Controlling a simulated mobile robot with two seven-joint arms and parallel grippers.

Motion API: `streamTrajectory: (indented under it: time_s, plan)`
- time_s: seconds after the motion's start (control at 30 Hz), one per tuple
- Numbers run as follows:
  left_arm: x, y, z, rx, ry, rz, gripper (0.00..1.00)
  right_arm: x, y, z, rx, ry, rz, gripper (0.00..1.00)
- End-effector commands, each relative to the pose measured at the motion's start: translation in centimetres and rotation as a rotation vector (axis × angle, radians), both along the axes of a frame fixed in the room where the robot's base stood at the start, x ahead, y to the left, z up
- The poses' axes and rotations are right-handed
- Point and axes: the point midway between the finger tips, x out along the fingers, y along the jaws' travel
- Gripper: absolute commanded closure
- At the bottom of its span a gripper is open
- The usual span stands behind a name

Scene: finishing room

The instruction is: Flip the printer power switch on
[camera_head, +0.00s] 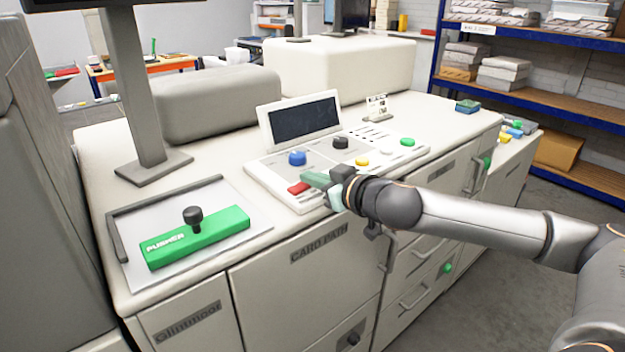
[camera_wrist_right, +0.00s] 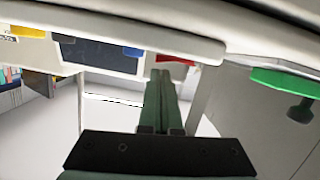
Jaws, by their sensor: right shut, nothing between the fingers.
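The printer's control panel (camera_head: 258,170) lies on the pale cabinet top and carries a dark screen (camera_head: 305,118). A red switch-like block (camera_head: 298,188) sits at its front left corner; it also shows in the wrist view (camera_wrist_right: 176,58). I cannot read a label on it or tell its on or off position. My right gripper (camera_head: 314,180) is shut and empty, its green fingers beside the red block, just to its right; I cannot tell whether they touch. The closed fingers also show in the wrist view (camera_wrist_right: 160,92). My left gripper is not in view.
A blue knob (camera_head: 297,158), a black knob (camera_head: 340,143), a yellow button (camera_head: 362,162) and a green button (camera_head: 407,142) share the panel. A green pusher bar (camera_head: 195,238) with a black knob lies on a tray at left. A monitor stand (camera_head: 145,100) rises behind it.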

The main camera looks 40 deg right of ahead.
Motion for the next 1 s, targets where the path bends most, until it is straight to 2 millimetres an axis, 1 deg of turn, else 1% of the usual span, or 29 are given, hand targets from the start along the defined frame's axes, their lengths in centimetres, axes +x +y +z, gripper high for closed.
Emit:
streamTrajectory:
  time_s: [0.37, 0.53, 0.6, 0.83, 0.93, 1.0]
  plan:
    - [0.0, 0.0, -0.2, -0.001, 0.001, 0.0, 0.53, 0.0, 0.0, -0.3, 0.004, 0.0, 0.0, 1.0]
    - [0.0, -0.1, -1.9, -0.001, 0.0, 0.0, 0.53, 0.0, -0.4, -1.7, 0.103, 0.01, -0.002, 1.0]
    - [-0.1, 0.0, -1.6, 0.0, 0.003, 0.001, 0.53, 0.0, -0.3, -1.1, 0.114, 0.009, 0.0, 1.0]
    - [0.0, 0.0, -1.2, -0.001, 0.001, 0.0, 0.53, 0.1, -0.3, -0.8, 0.113, 0.01, 0.0, 1.0]
    - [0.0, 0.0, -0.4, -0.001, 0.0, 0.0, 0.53, 0.2, -0.5, -0.1, 0.113, 0.01, -0.001, 1.0]
    - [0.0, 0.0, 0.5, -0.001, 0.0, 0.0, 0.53, 0.4, -0.6, 0.6, 0.113, 0.009, -0.001, 1.0]
